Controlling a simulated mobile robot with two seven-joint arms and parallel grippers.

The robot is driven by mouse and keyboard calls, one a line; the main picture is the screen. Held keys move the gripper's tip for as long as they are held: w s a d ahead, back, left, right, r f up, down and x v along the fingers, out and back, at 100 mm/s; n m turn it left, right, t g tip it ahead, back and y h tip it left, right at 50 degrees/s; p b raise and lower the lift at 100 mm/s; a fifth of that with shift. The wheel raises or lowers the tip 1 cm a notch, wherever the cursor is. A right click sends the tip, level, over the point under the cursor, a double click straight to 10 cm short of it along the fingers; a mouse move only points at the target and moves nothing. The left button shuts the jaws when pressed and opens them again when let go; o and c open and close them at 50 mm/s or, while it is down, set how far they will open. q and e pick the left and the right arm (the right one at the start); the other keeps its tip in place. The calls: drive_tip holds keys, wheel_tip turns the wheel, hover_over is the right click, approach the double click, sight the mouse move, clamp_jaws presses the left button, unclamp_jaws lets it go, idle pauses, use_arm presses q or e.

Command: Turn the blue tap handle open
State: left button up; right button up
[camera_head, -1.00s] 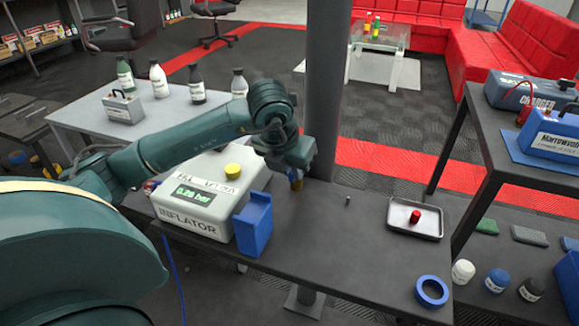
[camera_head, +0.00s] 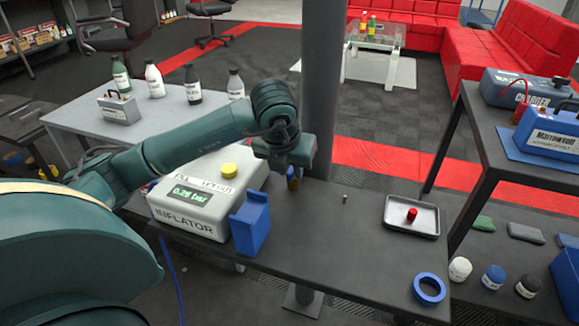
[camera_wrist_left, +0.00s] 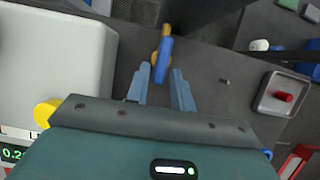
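The blue tap handle (camera_wrist_left: 165,52) shows in the left wrist view, in front of my left gripper. It is a slim blue lever with a brass-coloured part (camera_wrist_left: 166,31) at its far end. My left gripper (camera_wrist_left: 160,74) is open, with a clear gap between its two fingers. The near end of the handle appears between the fingertips; I cannot tell if either finger touches it. In the head view, my left gripper (camera_head: 290,168) is over the brass-coloured tap (camera_head: 294,182) beside the pole, and mostly hides it. My right gripper is not in view.
The white inflator (camera_head: 180,215) stands left of the tap, with a blue block-like part (camera_head: 250,225) at its corner. A grey pole (camera_head: 321,90) rises just behind the gripper. A tray (camera_head: 428,228) with a red piece and a blue ring (camera_head: 429,289) lie to the right.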

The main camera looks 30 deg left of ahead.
use_arm(q)
drive_tip(key=shift+o, duration=1)
drive_tip(key=p+v, duration=0.2)
drive_tip(key=v, duration=1.1)
drive_tip(key=shift+p, duration=0.35)
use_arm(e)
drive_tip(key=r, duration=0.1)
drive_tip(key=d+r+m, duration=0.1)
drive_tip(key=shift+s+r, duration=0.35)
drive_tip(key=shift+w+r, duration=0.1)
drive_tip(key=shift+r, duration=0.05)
